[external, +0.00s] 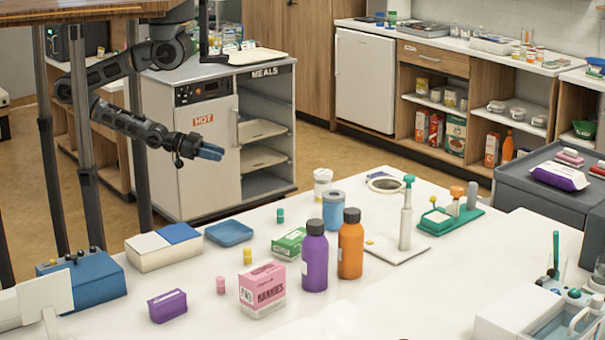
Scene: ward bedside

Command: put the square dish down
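A blue square dish (229,232) with rounded corners and a low rim lies flat on the white table, near its far left edge.
A white box with a blue lid part (163,247) stands left of the dish. A green box (289,243), a yellow cap (247,256), a purple bottle (314,258) and an orange bottle (350,246) stand to its right. The meals cart (207,150) is behind.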

